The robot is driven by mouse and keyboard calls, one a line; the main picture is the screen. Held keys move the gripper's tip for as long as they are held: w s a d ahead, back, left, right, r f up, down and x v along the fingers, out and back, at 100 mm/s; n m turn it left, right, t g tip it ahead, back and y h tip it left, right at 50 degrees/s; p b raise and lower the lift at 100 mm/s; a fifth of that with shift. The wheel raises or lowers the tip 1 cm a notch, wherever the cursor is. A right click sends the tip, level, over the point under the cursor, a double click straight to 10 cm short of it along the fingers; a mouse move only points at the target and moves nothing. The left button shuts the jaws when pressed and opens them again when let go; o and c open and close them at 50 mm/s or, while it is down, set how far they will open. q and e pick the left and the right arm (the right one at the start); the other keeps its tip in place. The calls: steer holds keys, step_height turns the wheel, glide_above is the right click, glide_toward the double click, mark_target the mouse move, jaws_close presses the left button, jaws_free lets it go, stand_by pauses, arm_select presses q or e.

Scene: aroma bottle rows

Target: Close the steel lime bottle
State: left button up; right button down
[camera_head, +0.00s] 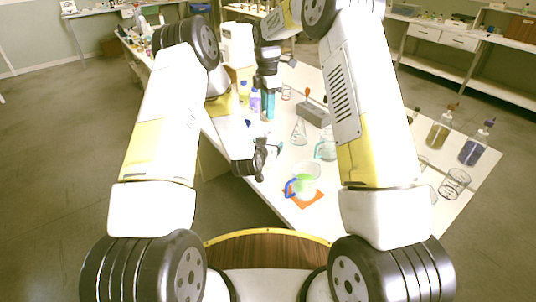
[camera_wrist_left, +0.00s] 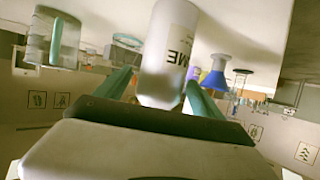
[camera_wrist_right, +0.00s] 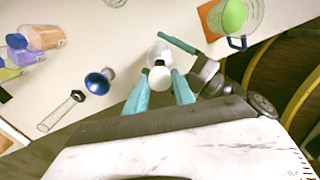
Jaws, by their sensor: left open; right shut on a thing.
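The steel lime bottle (camera_wrist_left: 168,55) shows in the left wrist view as a pale cylinder with dark letters ending in "ME" upside down. My left gripper (camera_wrist_left: 158,92) is open, with a teal finger on either side of the bottle. In the head view the left gripper (camera_head: 268,155) is low over the table and hides most of the bottle. My right gripper (camera_head: 268,112) points down above it. In the right wrist view the right gripper (camera_wrist_right: 160,88) is shut on a white round cap (camera_wrist_right: 160,77). A pale rounded form, likely the bottle, shows just beyond the cap.
A beaker with green contents (camera_head: 305,184) stands on an orange mat at the table's front. A flask (camera_head: 299,133) and grey block (camera_head: 315,115) stand to the right. Purple (camera_wrist_right: 18,57) and orange bottles (camera_wrist_right: 45,37), a blue object (camera_wrist_right: 98,83) and a clear tube (camera_wrist_right: 60,112) are left.

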arm_select(q)
steer(key=shift+c, duration=0.5)
jaws_close()
arm_select(e)
glide_above(268, 133)
steer(key=shift+w+f, duration=0.15)
steer(key=shift+f, duration=2.35)
steer(key=shift+f, duration=0.85)
steer(key=shift+f, duration=0.6)
